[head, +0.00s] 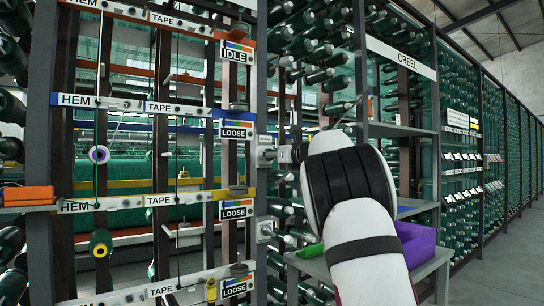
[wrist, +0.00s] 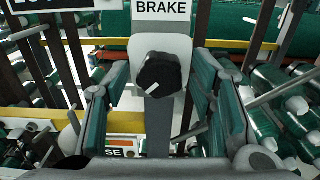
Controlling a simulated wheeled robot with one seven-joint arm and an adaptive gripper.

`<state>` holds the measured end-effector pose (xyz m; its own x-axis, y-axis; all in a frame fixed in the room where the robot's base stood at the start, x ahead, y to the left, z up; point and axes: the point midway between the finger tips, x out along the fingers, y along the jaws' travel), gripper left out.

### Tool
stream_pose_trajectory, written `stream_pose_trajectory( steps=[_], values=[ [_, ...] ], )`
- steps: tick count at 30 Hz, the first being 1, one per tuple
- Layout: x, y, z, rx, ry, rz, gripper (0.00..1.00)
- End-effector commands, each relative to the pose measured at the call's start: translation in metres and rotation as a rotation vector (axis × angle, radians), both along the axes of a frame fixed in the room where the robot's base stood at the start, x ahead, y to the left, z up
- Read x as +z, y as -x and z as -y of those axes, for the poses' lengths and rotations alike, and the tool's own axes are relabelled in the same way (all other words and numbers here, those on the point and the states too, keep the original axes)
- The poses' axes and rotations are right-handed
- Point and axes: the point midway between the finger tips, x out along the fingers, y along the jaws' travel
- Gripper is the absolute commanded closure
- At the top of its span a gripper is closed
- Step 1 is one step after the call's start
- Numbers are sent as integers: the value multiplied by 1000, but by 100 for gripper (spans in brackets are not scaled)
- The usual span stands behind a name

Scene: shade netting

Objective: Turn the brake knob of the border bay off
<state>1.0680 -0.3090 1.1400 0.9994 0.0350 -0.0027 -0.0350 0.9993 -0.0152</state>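In the wrist view a black brake knob (wrist: 160,74) sits on a pale plate below a sign reading BRAKE (wrist: 162,8). A white mark on the knob points down and to the left. My gripper (wrist: 155,92) is open, one green-padded finger on each side of the knob. Clear gaps show between the knob and both fingers. In the head view my white and black arm reaches to the grey post, and it hides the knob and most of the gripper. No word "border" is legible in either view.
Rows on the frame at left carry HEM and TAPE labels, with signs reading IDLE (head: 236,52) and LOOSE (head: 236,130). Grey boxes (head: 265,230) stick out from the post. A grey table (head: 432,262) with a purple bin (head: 416,243) stands at right. The aisle floor at far right is clear.

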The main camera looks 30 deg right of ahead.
Motion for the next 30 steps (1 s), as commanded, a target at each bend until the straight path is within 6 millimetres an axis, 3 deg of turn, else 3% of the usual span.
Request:
stream_pose_trajectory(
  steps=[6, 11, 24, 30],
  values=[
    [1, 2, 0, -1, -1, 2, 50],
    [2, 17, 1, -2, -1, 2, 50],
    [1, 99, 4, -1, -2, 1, 50],
    [1, 117, 4, 0, 0, 1, 50]
  ],
)
